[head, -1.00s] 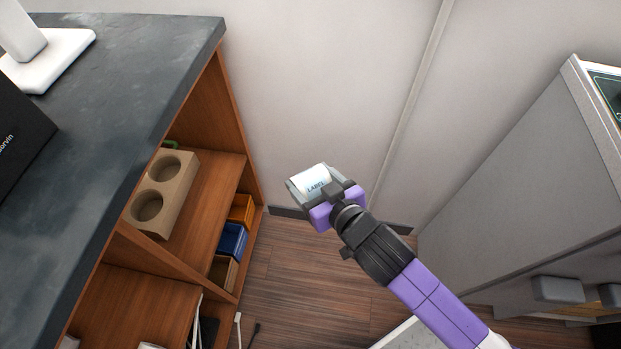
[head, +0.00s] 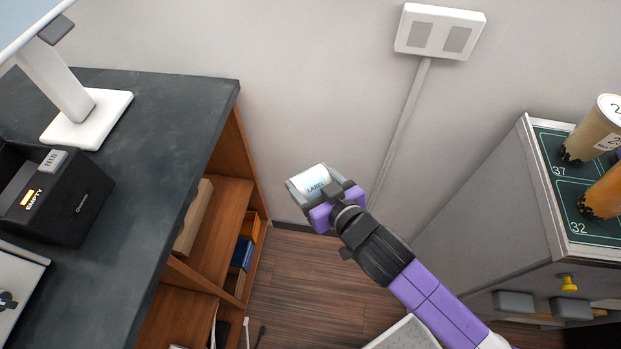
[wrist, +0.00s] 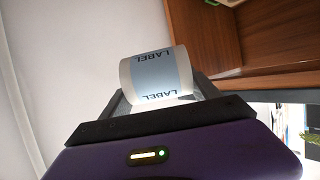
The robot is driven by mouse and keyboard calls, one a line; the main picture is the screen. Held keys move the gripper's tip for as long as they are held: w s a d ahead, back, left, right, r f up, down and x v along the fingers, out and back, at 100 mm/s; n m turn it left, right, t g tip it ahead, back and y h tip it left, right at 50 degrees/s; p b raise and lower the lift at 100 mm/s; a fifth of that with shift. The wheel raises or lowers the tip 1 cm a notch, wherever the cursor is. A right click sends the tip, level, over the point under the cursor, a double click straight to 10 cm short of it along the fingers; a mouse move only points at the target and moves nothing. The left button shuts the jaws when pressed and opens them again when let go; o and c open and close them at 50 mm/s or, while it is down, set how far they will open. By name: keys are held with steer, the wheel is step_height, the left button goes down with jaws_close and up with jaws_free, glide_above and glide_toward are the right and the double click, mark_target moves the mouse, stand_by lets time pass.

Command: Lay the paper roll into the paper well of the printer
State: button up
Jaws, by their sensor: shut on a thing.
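A white paper roll (head: 313,181) marked LABEL is held in my gripper (head: 316,186), in the air to the right of the counter's end. In the wrist view the roll (wrist: 157,76) lies crosswise between the jaws, with a blue-grey band and its printing facing the camera. The black printer (head: 62,215) with a lit EMPTY sign stands on the counter at the left of the head view, well apart from my gripper. I cannot see its paper well clearly from here.
The dark counter (head: 165,115) has open wooden shelves below. A white stand (head: 90,118) stands behind the printer, and a white item (head: 20,285) lies in front. At the right, a grey cabinet (head: 480,215) carries cups.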

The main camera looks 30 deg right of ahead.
step_height(320, 180, up, 14)
steer(key=g+p, duration=0.5)
steer(key=p, duration=0.7)
steer(key=shift+r+p, duration=0.15)
steer(key=shift+p, duration=0.2)
